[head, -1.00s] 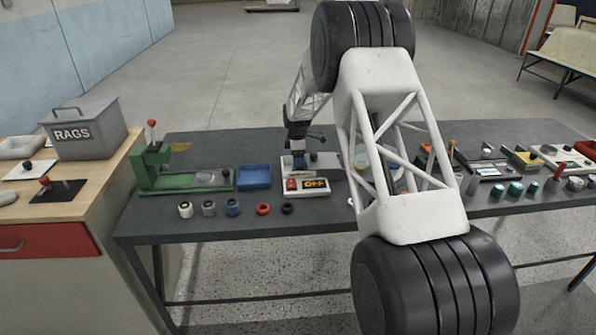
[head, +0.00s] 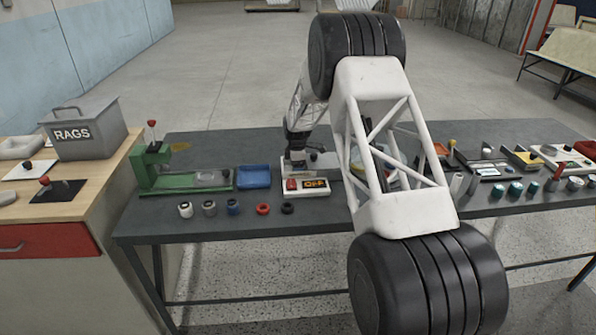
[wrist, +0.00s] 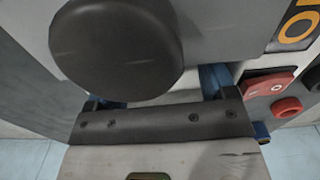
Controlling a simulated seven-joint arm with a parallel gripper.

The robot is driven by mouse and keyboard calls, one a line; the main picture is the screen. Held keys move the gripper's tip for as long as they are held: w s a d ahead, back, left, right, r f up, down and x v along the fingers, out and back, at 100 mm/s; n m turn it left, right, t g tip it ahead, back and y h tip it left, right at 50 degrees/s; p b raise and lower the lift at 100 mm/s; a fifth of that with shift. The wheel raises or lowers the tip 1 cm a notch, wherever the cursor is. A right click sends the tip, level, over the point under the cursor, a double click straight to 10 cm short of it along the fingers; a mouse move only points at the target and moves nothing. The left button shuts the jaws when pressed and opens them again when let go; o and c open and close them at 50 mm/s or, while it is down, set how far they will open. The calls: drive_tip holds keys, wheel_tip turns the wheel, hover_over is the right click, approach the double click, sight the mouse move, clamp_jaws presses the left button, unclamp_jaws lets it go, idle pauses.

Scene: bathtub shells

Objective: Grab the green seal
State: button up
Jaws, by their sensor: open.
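My gripper (head: 302,148) is at the small machine with the OFF display (head: 304,187), by its back edge. In the wrist view my gripper (wrist: 158,90) is open, with blue fingers spread apart. A round black knob (wrist: 116,48) covers part of the space in front of them. I cannot pick out a green seal with certainty. Two rings lie in front of the machine, one red (head: 263,209) and one black (head: 288,208). Several teal-green round pieces (head: 515,188) stand at the right of the dark bench. My arm hides part of the bench.
A green press (head: 152,172) and a blue tray (head: 255,177) stand left of the machine. Several small cylinders (head: 209,208) line the front. A wooden counter with a RAGS box (head: 82,130) is at far left.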

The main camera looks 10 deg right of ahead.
drive_tip(key=c, duration=1)
drive_tip(key=shift+r, duration=5.05)
